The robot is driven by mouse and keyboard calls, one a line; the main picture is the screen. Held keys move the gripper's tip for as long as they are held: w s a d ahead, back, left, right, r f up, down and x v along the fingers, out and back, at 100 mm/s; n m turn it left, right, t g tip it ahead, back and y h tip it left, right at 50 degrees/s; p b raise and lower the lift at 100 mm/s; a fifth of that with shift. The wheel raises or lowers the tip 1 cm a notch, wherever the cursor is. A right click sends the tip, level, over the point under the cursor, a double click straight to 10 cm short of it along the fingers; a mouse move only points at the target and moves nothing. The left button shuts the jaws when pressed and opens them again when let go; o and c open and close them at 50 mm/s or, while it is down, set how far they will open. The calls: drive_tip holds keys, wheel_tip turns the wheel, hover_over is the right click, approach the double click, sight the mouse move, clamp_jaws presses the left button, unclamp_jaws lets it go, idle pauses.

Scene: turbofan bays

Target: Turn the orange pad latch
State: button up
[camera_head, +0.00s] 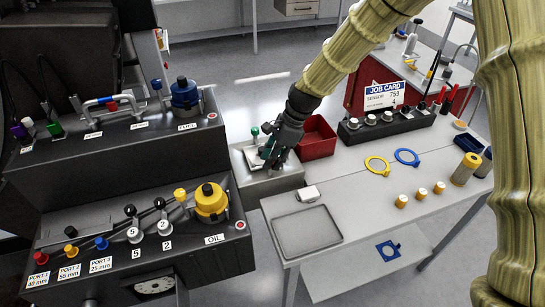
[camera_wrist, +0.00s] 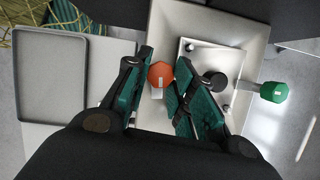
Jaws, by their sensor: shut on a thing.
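The orange pad latch (camera_wrist: 161,74) shows in the wrist view as a round orange knob with a pale part below it, on a light metal box (camera_wrist: 166,22). My gripper (camera_wrist: 164,66) has its green finger pads on either side of the orange knob and is shut on it. In the head view my gripper (camera_head: 272,153) is over the same box (camera_head: 272,186), between the black console and the white table. There the arm and gripper hide the orange latch.
A green knob (camera_wrist: 274,92) stands out to the right of a square plate (camera_wrist: 212,68) on the box. A red bin (camera_head: 317,137) is close to the right of my gripper. The grey tray (camera_head: 306,231) lies on the table's near left corner. The black console (camera_head: 130,235) bounds the left side.

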drive_tip(key=n, duration=0.2)
drive_tip(key=n+g+h+p, duration=0.1)
drive_tip(key=n, duration=0.1)
drive_tip(key=shift+f+g, duration=0.1)
drive_tip(key=shift+g, duration=0.2)
drive_tip(key=n+g, duration=0.1)
drive_tip(key=n, duration=0.3)
drive_tip(key=shift+w+a+f+h, duration=0.1)
drive_tip(key=shift+w+h, duration=0.05)
drive_tip(key=shift+h, duration=0.25)
drive_tip(key=n, duration=0.2)
drive_tip(key=n+g+h, duration=0.1)
drive_tip(key=n, duration=0.1)
drive_tip(key=shift+a+n+h, duration=0.15)
drive_tip(key=shift+n+h, duration=0.15)
drive_tip(key=shift+a+n+h, duration=0.1)
drive_tip(key=shift+n+h, duration=0.6)
drive_tip(key=shift+n, duration=1.1)
drive_tip(key=o, duration=1)
drive_tip(key=shift+w, duration=0.1)
